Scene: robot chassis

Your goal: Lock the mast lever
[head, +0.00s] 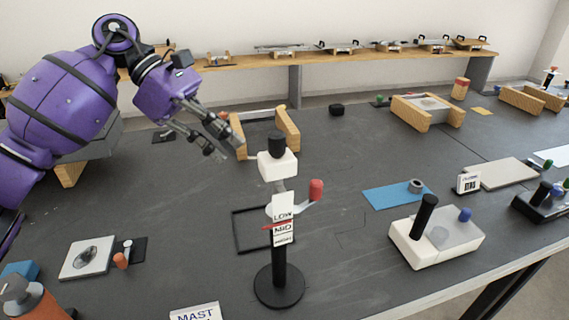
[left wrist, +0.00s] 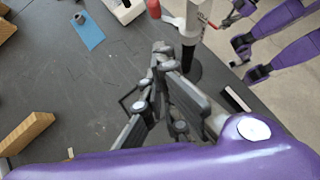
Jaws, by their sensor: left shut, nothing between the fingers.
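The mast (head: 279,250) stands upright on a round black base in the middle of the head view. It has a white collar (head: 277,165), a black top and a LOW/MID label plate (head: 283,217). Its lever ends in a red knob (head: 316,188), sticking out to the right and slightly up. The mast also shows at the top of the left wrist view (left wrist: 190,28), with the red knob (left wrist: 154,8) beside it. My left gripper (head: 230,149) is shut and empty, above the table left of the mast top, apart from it.
A wooden-sided cradle (head: 287,130) stands behind the mast. A black frame (head: 248,243) lies left of its base. A white lever box (head: 436,238) and blue mat (head: 395,195) are to the right. A plate with a disc (head: 88,258) lies front left.

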